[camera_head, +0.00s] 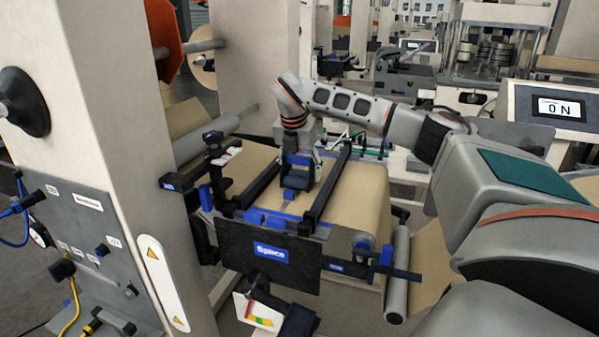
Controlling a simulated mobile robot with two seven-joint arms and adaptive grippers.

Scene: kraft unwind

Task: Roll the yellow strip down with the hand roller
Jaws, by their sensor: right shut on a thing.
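My right gripper (298,158) reaches in from the right and points down over the splice frame. It is shut on the hand roller (296,179), whose dark roll shows just below the fingers, between two black rails. Whether the roll touches the surface below cannot be told. I cannot make out the yellow strip; the roller, gripper and frame cover part of the area. The tan kraft web (352,200) lies under the frame. My left gripper is not in view.
The black splice frame (325,190) with blue clamps and a black front plate (290,262) surrounds the work area. A display (545,104) at the right reads 0 N. A cream machine column (110,120) stands close at left. A grey roller (398,275) hangs at the right.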

